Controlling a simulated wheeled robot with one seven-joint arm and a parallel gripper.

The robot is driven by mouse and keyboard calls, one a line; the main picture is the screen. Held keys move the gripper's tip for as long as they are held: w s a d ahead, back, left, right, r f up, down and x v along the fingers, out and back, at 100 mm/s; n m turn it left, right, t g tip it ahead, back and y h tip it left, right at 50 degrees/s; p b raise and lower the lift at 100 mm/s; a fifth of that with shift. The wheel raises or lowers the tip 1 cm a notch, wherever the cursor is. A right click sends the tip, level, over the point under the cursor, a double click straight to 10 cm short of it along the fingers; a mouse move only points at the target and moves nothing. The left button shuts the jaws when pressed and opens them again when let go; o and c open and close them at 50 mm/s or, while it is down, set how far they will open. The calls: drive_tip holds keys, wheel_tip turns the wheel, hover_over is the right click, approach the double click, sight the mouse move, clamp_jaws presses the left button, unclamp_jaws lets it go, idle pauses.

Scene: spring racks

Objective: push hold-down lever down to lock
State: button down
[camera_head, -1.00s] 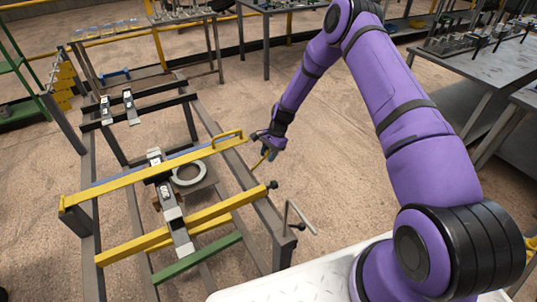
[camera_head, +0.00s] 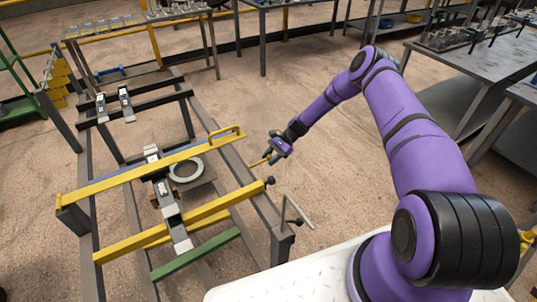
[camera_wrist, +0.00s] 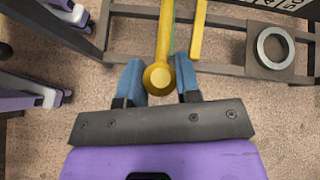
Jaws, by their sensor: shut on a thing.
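My gripper (camera_head: 268,159) is just beyond the right side rail of the spring rack. Its blue fingertips (camera_wrist: 160,82) lie on either side of a yellow lever (camera_head: 257,162) with a round end. In the wrist view the round end of the lever (camera_wrist: 159,78) sits between the fingers, and its shaft runs up the picture toward the rack. The gripper is shut on this lever. In the head view the lever slopes down to the left toward the rack.
The rack has a long yellow bar (camera_head: 120,175) with a loop handle, and a second yellow bar (camera_head: 215,208) nearer me. A grey ring (camera_head: 186,169) lies between them. A bent metal crank (camera_head: 293,212) stands on the near right post. The floor right of the rack is clear.

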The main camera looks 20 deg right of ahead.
wheel_tip(320, 180, down, 8)
drive_tip(key=a+y, duration=0.2)
drive_tip(key=shift+s+a+g+y, duration=0.3)
drive_tip(key=shift+a+g+y, duration=0.1)
drive_tip(key=shift+f, duration=0.1)
idle(0.5)
drive_tip(key=c, duration=0.8)
unclamp_jaws()
drive_tip(key=shift+a, duration=0.1)
drive_tip(key=v, duration=1.1)
